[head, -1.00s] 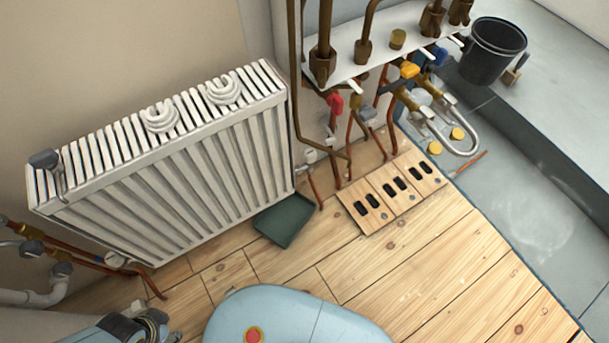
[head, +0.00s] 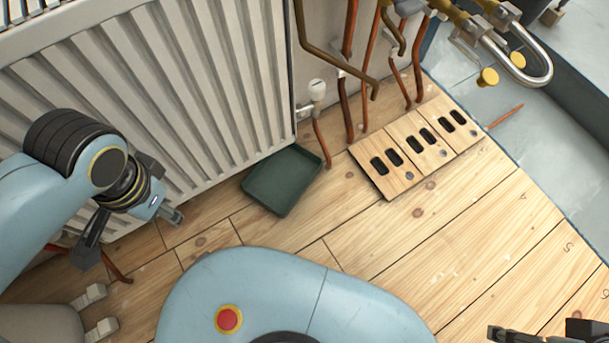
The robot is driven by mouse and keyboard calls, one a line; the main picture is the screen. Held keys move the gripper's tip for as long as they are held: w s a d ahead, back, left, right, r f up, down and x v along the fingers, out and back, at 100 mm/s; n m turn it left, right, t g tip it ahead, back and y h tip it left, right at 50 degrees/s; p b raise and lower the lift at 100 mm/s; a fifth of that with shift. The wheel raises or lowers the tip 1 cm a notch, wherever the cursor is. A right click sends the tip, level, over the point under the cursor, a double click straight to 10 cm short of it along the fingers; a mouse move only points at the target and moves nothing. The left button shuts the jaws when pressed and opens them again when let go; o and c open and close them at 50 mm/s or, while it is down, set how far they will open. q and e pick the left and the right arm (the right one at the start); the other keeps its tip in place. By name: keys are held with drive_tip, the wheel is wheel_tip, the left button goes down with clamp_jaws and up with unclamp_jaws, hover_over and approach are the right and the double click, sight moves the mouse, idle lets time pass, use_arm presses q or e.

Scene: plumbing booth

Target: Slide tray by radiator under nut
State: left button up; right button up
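The dark green shallow tray (head: 283,180) lies on the wooden floor at the radiator's lower right corner. It looks empty. The white radiator (head: 170,95) stands behind it. A valve with a white head (head: 317,90) joins the radiator's right side, and a small metal nut or fitting (head: 303,113) sits there, above the tray's back edge in the picture. My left gripper (head: 131,232) hangs open and empty, left of the tray and apart from it. My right gripper (head: 546,337) is at the bottom right edge, partly cut off; its fingers look apart, with nothing between them.
A copper pipe (head: 322,145) drops to the floor close to the tray's right corner. A wooden panel with dark slots (head: 420,150) lies to the right. More pipes (head: 347,95) rise behind. A grey object with pale tabs (head: 40,325) is at bottom left.

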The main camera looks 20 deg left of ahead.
use_arm(q)
drive_tip(key=w+d+f+b, duration=0.1)
drive_tip(key=w+d+f, duration=0.1)
drive_tip(key=w+f, duration=0.45)
drive_tip(key=w+d+f+b, duration=0.1)
drive_tip(key=w+d+f, duration=0.2)
drive_tip(key=w+f, duration=0.35)
drive_tip(key=w+d+f+m+h, duration=0.1)
drive_tip(key=w+d+f+m, duration=0.1)
drive_tip(key=w+d+f, duration=0.5)
drive_tip(key=w+d, duration=0.3)
drive_tip(key=shift+d, duration=0.35)
use_arm(e)
drive_tip(key=w+a+r+t+y, duration=0.1)
drive_tip(key=w+a+t, duration=0.1)
drive_tip(key=w+t, duration=0.5)
drive_tip(key=shift+w+r, duration=0.2)
drive_tip(key=shift+w, duration=0.25)
drive_tip(key=shift+a, duration=0.1)
